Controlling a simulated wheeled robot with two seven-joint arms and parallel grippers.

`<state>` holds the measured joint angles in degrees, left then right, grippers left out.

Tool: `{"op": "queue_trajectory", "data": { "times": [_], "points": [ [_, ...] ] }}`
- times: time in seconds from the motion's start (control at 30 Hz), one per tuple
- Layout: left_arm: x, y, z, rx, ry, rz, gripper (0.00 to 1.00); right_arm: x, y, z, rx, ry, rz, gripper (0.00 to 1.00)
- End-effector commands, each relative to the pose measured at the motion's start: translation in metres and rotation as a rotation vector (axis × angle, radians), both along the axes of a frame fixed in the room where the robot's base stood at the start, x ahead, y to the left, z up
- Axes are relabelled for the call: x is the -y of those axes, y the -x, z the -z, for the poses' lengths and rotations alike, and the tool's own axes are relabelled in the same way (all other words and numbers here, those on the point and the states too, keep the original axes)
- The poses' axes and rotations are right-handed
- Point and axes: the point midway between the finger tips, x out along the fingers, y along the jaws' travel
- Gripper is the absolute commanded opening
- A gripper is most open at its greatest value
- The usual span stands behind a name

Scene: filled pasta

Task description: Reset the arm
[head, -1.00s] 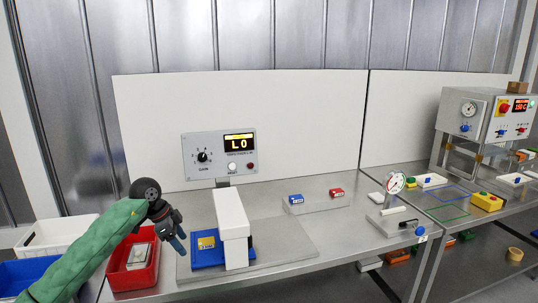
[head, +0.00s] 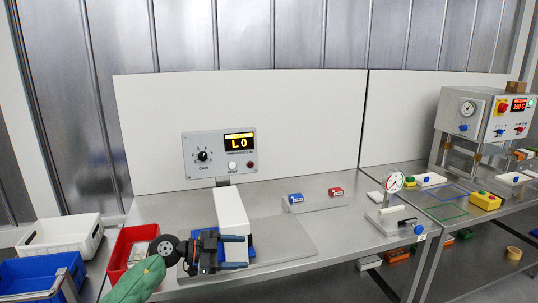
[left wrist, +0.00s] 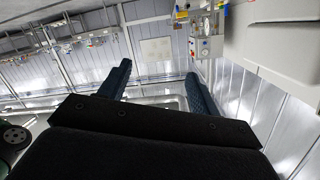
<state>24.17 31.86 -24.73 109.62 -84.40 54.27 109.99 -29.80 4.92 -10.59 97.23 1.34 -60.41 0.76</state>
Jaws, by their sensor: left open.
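My left arm is green and comes in from the lower left in the head view. Its dark gripper (head: 234,251) with blue fingers points right, in front of the white block-shaped housing (head: 236,215) on the bench. The fingers are apart with nothing between them. In the left wrist view the open gripper (left wrist: 158,90) shows two blue fingers with an empty gap, the wall and equipment beyond. A blue part (head: 252,247) of the fixture shows beside the housing, mostly hidden behind the gripper. My right gripper is in neither view.
A red bin (head: 118,262) stands left of the housing, partly behind my arm. White (head: 60,248) and blue (head: 22,274) bins are further left. A dial gauge (head: 394,182) stands at right.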

Motion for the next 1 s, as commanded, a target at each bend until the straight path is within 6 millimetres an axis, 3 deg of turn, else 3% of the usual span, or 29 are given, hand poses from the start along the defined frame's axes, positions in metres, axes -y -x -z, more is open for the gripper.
{"op": "queue_trajectory", "data": {
  "times": [0.1, 0.23, 0.37, 0.5, 0.67, 0.77, 1.0],
  "points": [
    [0.014, 0.016, -0.016, 0.089, 0.206, -0.069, 0.63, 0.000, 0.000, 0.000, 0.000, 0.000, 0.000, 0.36],
    [0.013, 0.027, -0.031, 0.164, 0.396, -0.201, 0.63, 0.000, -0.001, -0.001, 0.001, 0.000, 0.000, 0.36],
    [-0.002, 0.033, -0.038, 0.207, 0.544, -0.384, 0.63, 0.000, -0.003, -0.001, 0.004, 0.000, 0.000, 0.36],
    [-0.029, 0.040, -0.032, 0.209, 0.641, -0.619, 0.63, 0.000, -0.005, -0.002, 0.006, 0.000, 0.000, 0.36],
    [-0.066, 0.052, -0.004, 0.148, 0.662, -0.910, 0.63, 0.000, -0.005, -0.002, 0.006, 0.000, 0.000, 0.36],
    [-0.089, 0.065, 0.023, 0.079, 0.626, -1.086, 0.63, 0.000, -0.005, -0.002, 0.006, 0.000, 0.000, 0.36],
    [-0.131, 0.119, 0.109, -0.182, 0.394, -1.429, 0.63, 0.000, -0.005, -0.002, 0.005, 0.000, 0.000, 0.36]
  ]
}}
